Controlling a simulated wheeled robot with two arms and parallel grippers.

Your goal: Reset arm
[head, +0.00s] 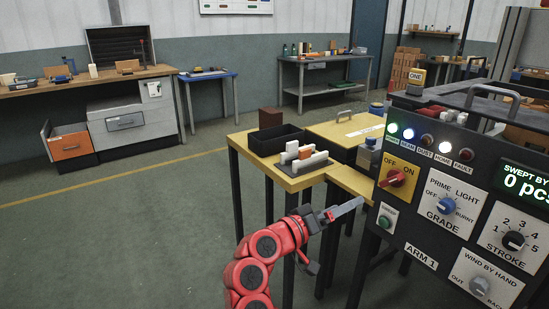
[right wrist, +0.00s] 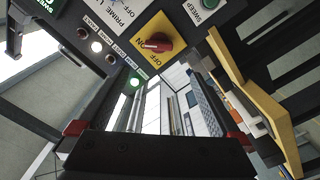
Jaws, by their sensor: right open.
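The control panel marked ARM 1 (head: 412,222) stands at the right of the head view. Its red OFF/ON knob (head: 396,178) sits on a yellow plate; it also shows at the top of the right wrist view (right wrist: 157,45). Below it is a green button (head: 384,222). My right gripper (head: 348,208), on the red arm, is just left of the panel and apart from the knob. Its fingers (right wrist: 168,108) are parted with nothing between them in the right wrist view. My left gripper is not in view.
A yellow table (head: 243,142) holds a black tray (head: 262,151) and white and orange blocks (head: 304,158) on a dark plate. More panel knobs, including blue GRADE (head: 446,206) and black STROKE (head: 513,241), lie to the right. The floor at left is clear.

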